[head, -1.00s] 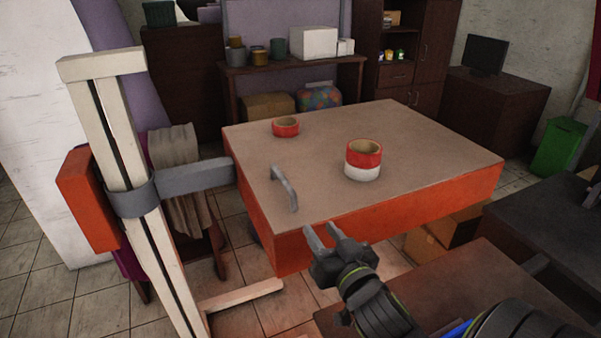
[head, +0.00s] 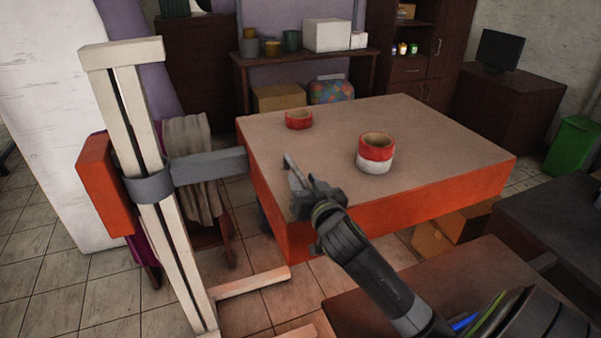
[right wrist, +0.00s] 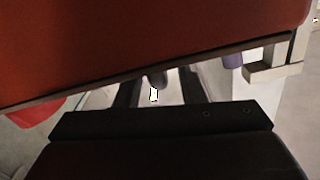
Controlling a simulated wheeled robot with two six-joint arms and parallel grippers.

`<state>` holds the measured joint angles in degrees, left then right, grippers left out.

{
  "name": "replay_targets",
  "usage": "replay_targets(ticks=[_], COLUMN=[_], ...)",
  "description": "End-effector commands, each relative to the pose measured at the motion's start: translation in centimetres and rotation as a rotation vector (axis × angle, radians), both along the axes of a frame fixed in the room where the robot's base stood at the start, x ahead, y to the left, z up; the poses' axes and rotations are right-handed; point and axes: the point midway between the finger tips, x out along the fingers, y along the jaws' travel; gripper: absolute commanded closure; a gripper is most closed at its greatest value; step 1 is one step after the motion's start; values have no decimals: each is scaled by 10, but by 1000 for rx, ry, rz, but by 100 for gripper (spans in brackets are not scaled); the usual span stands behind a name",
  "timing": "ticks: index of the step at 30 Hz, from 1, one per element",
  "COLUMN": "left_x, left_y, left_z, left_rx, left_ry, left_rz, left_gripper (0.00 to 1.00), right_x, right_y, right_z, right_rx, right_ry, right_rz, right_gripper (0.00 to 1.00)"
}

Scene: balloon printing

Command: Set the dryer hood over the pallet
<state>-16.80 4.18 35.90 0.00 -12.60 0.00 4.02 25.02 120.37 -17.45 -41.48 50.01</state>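The dryer hood (head: 430,140) is a wide orange box with a flat tan top, carried on a grey bracket from a white upright stand (head: 150,190). Its orange side fills the top of the right wrist view (right wrist: 150,40). My right gripper (head: 295,172) is at the hood's near left corner, over the grey handle, which it mostly hides. In the right wrist view the two fingers (right wrist: 158,90) stand apart, with a dark rounded piece, perhaps the handle, between them; contact cannot be told. I cannot make out the pallet. My left gripper is out of view.
A red tape roll (head: 299,119) and a stacked red and white roll (head: 376,153) lie on the hood's top. A dark brown table (head: 450,280) is at the front right. Cardboard boxes (head: 440,238) sit under the hood. Tiled floor is open at the left.

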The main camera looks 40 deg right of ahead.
Motion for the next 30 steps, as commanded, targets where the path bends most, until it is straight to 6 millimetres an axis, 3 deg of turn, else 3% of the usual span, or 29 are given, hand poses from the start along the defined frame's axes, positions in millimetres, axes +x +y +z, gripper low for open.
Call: replay_targets(ticks=[7, 18, 27, 30], left_x=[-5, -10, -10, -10], left_y=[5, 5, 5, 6], left_z=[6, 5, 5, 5], left_rx=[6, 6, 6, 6], left_ry=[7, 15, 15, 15], left_rz=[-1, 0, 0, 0], left_gripper=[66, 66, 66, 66], right_x=[24, 27, 27, 27], right_y=[-6, -6, -6, -6], right_z=[0, 0, 0, 0], right_rx=[0, 0, 1, 1], right_ry=[0, -1, -1, -1], right_rz=[0, 1, 1, 1], right_gripper=[64, 64, 100, 100])
